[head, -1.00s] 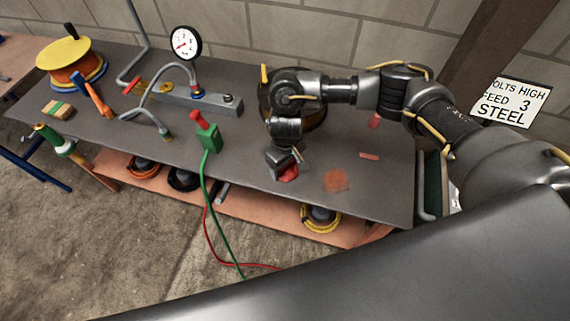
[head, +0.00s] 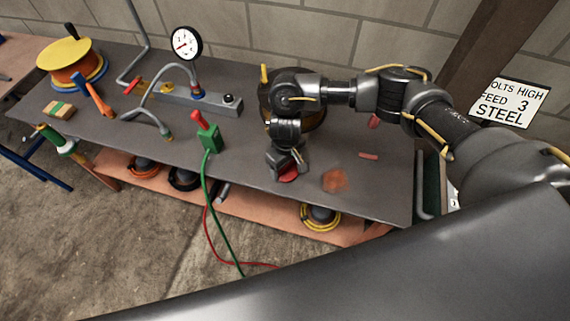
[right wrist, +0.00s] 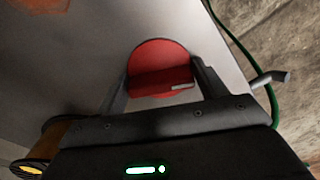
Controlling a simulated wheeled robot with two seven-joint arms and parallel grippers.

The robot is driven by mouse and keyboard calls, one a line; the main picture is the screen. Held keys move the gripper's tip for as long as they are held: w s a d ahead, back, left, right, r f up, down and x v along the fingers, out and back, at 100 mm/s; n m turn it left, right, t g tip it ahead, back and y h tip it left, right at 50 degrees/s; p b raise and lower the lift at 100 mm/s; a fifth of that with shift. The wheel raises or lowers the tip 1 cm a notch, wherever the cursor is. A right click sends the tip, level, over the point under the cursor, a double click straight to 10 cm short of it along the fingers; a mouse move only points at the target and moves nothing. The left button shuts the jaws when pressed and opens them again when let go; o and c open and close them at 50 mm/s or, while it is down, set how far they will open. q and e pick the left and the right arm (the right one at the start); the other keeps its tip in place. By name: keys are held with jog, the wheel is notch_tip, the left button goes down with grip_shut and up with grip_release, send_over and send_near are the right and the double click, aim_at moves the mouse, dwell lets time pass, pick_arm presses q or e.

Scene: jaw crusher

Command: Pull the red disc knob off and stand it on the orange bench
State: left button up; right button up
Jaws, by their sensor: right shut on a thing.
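The red disc knob (right wrist: 160,55) shows in the right wrist view as a round red disc with a raised bar across it. My right gripper (right wrist: 161,82) is shut on it, one finger at each side. In the head view the knob (head: 288,174) is a small red patch under my right gripper (head: 287,168), low over the front part of a grey top. I cannot tell whether the knob touches the top. The bench (head: 235,180) has a grey top and an orange-brown lower shelf (head: 265,216). My left gripper is not in view.
A green block with a red lever (head: 208,137) and cables stands left of my right gripper. A pressure gauge (head: 186,43) and a grey bar (head: 205,98) are behind it. An orange patch (head: 335,180) and a small pink bar (head: 369,156) lie to the right.

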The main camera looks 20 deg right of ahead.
jog(key=o, duration=1.4)
notch_tip(320, 180, up, 11)
jog(key=shift+f+p, duration=0.1)
jog(key=shift+p, duration=0.5)
